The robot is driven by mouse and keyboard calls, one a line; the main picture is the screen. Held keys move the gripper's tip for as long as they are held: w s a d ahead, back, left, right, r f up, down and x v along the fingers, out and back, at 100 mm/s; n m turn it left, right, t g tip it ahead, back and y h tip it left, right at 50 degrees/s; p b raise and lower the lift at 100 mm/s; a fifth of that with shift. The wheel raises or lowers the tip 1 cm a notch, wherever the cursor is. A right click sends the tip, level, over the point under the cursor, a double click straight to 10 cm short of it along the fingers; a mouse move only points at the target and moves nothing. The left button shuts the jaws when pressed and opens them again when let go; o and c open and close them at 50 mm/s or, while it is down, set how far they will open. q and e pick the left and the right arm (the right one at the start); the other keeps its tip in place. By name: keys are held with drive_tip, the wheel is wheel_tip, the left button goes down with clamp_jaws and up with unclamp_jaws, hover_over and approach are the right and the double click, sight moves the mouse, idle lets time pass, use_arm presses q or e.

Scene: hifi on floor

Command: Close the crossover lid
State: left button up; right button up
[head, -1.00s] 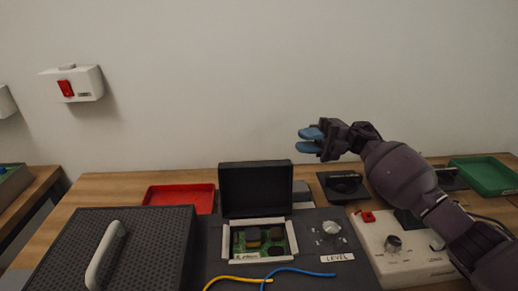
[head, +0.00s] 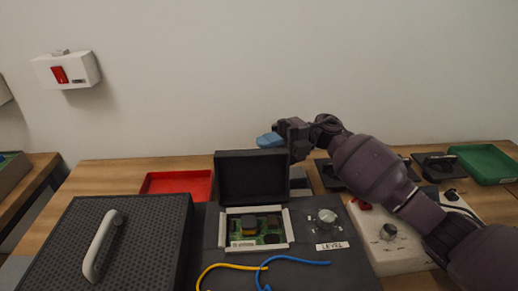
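The black crossover lid (head: 252,178) stands open and upright at the back of a white-framed bay. A green circuit board (head: 243,228) with several components shows in the bay (head: 285,224). My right gripper (head: 268,140) has blue fingertips and is just above or behind the lid's top edge. Its arm reaches in from the right. I cannot tell whether it touches the lid, and the fingers overlap so their gap does not show. My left gripper is not in view.
A LEVEL knob (head: 325,216) sits right of the bay. Yellow (head: 232,266) and blue (head: 300,261) cables lie in front of it. A black perforated panel with a handle (head: 99,246) is at left. Red (head: 178,184) and green (head: 487,163) trays stand farther back.

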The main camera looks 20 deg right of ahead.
drive_tip(key=shift+s+a, duration=0.15)
drive_tip(key=shift+a, duration=0.85)
clamp_jaws()
